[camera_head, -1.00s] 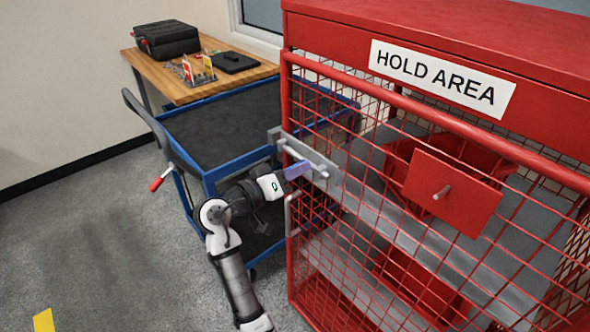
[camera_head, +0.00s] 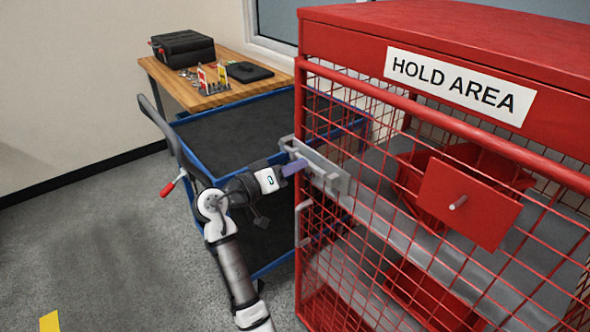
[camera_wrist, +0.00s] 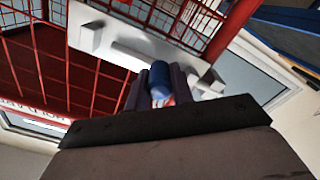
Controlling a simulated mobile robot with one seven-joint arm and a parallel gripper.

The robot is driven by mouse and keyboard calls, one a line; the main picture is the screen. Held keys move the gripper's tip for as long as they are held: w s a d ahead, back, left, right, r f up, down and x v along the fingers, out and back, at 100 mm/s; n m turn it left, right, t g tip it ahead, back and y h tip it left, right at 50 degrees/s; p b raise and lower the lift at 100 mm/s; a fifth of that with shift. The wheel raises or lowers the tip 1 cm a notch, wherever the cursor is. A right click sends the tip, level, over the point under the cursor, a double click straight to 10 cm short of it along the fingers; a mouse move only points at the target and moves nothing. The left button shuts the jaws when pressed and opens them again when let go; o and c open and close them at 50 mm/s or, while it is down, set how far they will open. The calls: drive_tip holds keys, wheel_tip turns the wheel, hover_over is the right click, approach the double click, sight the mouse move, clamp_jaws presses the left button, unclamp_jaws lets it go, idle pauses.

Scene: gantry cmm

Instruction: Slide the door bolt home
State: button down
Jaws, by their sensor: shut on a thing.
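The grey door bolt assembly (camera_head: 330,178) is mounted at the left edge of the red mesh door (camera_head: 400,240) of the cage. My gripper (camera_head: 298,166) reaches it from the left, near its left end. In the wrist view my gripper (camera_wrist: 158,88) is shut on a blue knob (camera_wrist: 158,74), with a finger on each side. The pale bolt plate (camera_wrist: 125,52) lies just behind the knob. My fingers hide part of the bolt, so how far its bar reaches is unclear.
A red cage cabinet (camera_head: 440,32) marked HOLD AREA fills the right side. A grey door handle (camera_head: 302,215) is below the bolt. A blue-framed cart (camera_head: 235,135) stands close behind my arm. A wooden table (camera_head: 205,95) holds a black case (camera_head: 183,48). Floor is free at left.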

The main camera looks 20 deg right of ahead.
drive_tip(key=c, duration=1.2)
unclamp_jaws()
drive_tip(key=shift+w+a, duration=0.15)
drive_tip(key=shift+w, duration=0.15)
drive_tip(key=shift+s, duration=0.1)
drive_tip(key=b+v, duration=0.3)
drive_tip(key=v, duration=1)
drive_tip(key=shift+a+b, duration=0.35)
drive_tip(key=shift+s, duration=0.1)
